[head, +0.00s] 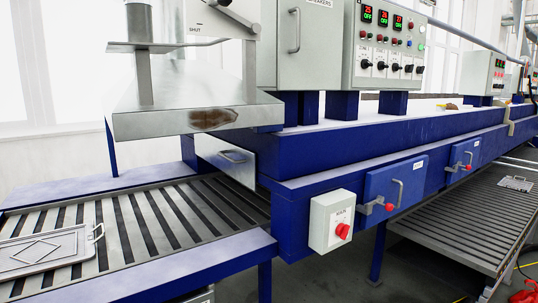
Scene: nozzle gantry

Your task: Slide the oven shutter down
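A grey metal shutter plate (217,148) with a bar handle (233,157) hangs at the near end of the blue oven (330,150), under the metal hood (165,107). It is at the head of the slatted conveyor (135,220). Its lower edge is close above the slats; I cannot tell whether it touches them. Neither of my grippers is in the head view.
A metal tray (45,252) with a handle lies on the conveyor at left. A control cabinet (385,45) stands on the oven. A red-knobbed switch box (332,220) and latched blue doors (395,183) line its side. Another slatted conveyor (470,215) is at right.

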